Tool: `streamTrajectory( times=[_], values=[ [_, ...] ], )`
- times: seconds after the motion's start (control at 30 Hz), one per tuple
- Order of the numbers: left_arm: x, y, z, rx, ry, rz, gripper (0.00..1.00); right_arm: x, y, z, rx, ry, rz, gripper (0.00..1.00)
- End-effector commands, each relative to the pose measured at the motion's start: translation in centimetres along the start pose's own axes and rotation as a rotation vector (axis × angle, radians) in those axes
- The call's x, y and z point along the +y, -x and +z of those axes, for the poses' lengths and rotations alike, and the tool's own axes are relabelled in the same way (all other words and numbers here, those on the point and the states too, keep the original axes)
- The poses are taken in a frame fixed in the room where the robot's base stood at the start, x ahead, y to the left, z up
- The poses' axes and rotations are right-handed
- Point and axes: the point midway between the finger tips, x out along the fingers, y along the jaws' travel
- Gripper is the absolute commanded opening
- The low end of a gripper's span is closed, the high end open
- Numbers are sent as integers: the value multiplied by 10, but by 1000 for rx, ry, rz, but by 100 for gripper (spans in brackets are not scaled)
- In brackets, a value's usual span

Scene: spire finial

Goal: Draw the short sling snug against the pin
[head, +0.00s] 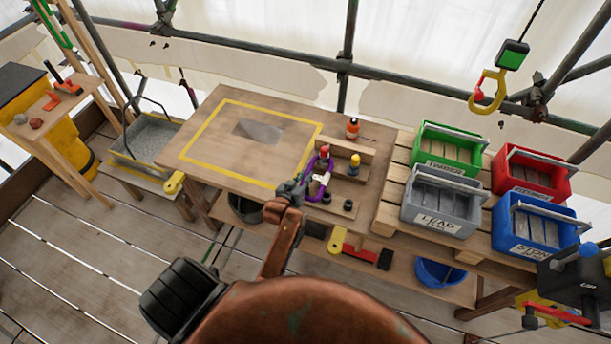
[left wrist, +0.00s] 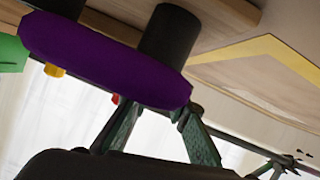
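A purple sling (head: 320,178) stands as a loop at the right end of the wooden table, around or beside small items with red tops. In the left wrist view a purple band (left wrist: 105,62), likely the same sling, crosses close in front of a black cylinder (left wrist: 168,42). I cannot tell which part is the pin. My left gripper (head: 294,187) is just left of the sling. In the left wrist view its two fingers (left wrist: 160,112) stand apart below the band, tips close to it. I see no grip on it; contact is unclear. My right gripper is not in view.
A yellow hook (head: 488,92) hangs at upper right. Green (head: 447,148), grey (head: 440,205), red (head: 530,178) and blue (head: 540,228) crates stand on a pallet at right. A yellow-outlined area (head: 215,135) of the table is mostly clear. Scaffold tubes stand behind.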

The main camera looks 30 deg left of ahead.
Motion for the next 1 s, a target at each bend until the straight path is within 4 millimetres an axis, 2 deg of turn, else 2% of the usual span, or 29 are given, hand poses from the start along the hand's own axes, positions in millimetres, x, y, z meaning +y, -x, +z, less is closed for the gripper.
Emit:
streamTrajectory(
  times=[0.27,0.6,0.77,1.0],
  values=[
    [0,0,1,-2,1,0,36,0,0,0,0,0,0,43],
    [0,4,1,-1,1,0,36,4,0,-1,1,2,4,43],
    [-1,26,1,0,1,-1,36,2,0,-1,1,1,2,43],
    [-1,77,1,-1,0,-1,36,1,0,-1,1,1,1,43]
  ],
)
